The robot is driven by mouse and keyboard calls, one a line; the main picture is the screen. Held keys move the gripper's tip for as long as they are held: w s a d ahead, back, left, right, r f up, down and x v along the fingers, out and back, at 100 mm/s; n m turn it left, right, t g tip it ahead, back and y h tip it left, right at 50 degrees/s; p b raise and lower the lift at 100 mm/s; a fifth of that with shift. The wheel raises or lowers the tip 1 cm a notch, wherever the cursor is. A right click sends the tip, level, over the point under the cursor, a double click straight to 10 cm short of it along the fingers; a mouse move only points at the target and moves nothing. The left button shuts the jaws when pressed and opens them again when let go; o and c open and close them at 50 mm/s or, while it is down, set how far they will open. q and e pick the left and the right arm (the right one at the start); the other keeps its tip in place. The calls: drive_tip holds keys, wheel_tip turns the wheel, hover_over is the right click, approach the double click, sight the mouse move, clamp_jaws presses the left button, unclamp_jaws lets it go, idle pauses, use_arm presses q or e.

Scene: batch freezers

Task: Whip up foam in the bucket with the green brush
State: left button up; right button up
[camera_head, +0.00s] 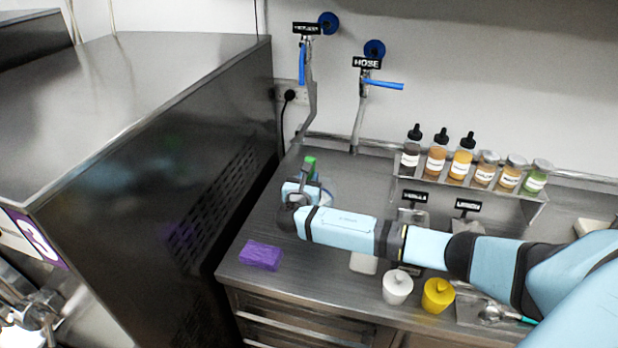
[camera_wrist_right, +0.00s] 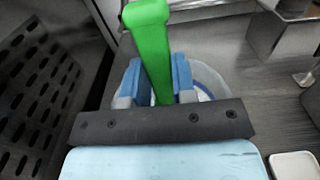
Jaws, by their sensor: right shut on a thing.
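The green brush (camera_head: 310,164) stands about upright at the back left of the counter, and only its handle shows. My right gripper (camera_head: 306,184) is shut on this handle. In the right wrist view the green handle (camera_wrist_right: 150,50) rises between the two blue fingers of the right gripper (camera_wrist_right: 156,85). Behind the fingers a pale, translucent round rim of the bucket (camera_wrist_right: 212,82) shows below the brush. In the head view the bucket (camera_head: 327,198) is mostly hidden by my right gripper. The brush head and the bucket's contents are hidden. My left gripper is not in view.
A purple sponge-like block (camera_head: 261,255) lies at the counter's front left. A dark freezer (camera_head: 200,160) with a vented side stands left. Bottles and jars line a raised shelf (camera_head: 470,188). A white pot (camera_head: 397,287) and a yellow pot (camera_head: 437,294) stand at the front edge.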

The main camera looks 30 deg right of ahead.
wheel_tip(320, 180, up, 9)
drive_tip(key=p, duration=0.3)
drive_tip(key=shift+f+p, duration=0.15)
drive_tip(key=shift+p, duration=0.15)
idle(0.3)
idle(0.8)
drive_tip(key=shift+r, duration=2.5)
